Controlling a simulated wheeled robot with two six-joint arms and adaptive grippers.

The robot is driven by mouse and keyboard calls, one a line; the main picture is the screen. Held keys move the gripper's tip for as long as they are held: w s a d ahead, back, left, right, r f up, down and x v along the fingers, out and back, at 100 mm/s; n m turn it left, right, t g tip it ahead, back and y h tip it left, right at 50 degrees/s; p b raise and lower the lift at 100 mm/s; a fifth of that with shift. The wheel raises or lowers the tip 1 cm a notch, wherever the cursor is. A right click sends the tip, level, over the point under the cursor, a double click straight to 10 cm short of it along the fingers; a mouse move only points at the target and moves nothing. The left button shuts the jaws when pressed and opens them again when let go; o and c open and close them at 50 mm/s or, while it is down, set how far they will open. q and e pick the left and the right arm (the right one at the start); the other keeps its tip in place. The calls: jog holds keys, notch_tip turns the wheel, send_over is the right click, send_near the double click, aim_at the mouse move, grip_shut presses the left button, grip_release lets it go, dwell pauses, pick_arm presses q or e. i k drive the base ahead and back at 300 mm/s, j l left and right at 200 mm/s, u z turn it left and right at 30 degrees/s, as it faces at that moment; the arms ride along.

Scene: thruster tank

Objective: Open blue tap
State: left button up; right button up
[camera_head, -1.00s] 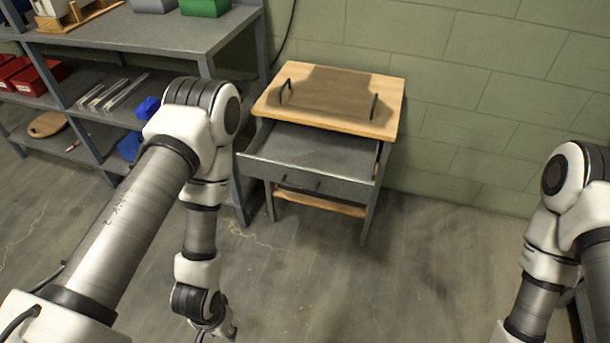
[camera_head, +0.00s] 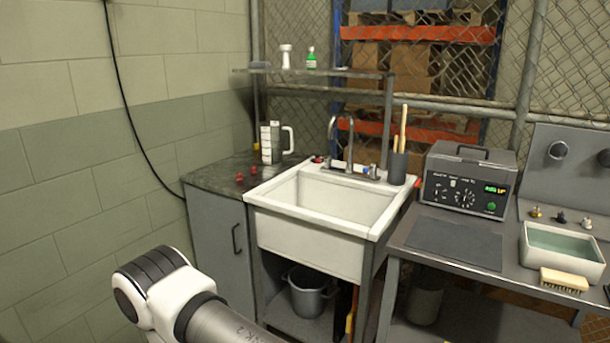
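A white sink (camera_head: 325,205) stands in a corner unit, with a dark gooseneck faucet (camera_head: 349,140) rising at its back. A small blue spot, which looks like the blue tap (camera_head: 366,170), sits at the right of the faucet base. A red one (camera_head: 318,159) sits at the left of the base. The tap's exact position is too small to tell. My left arm shows at the bottom left, but its gripper is outside the picture. My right gripper is not in view either.
A grey cabinet (camera_head: 221,250) with red bits and a white jug (camera_head: 277,142) on top adjoins the sink's left. A cup with sticks (camera_head: 398,165) stands right of the faucet. A bench holds a grey device (camera_head: 468,178) and a water tray (camera_head: 562,250). A bucket (camera_head: 309,292) is below.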

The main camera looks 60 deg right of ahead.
aim_at(372, 166)
jog(key=z, duration=2.35)
jog(key=i+j+z, duration=0.4)
jog(key=i+j, duration=0.15)
jog(key=j, duration=0.15)
jog(key=i+j+z, duration=0.2)
jog(key=j, duration=0.2)
jog(key=i+j+z, duration=0.15)
jog(key=j, duration=0.3)
jog(key=i, duration=0.1)
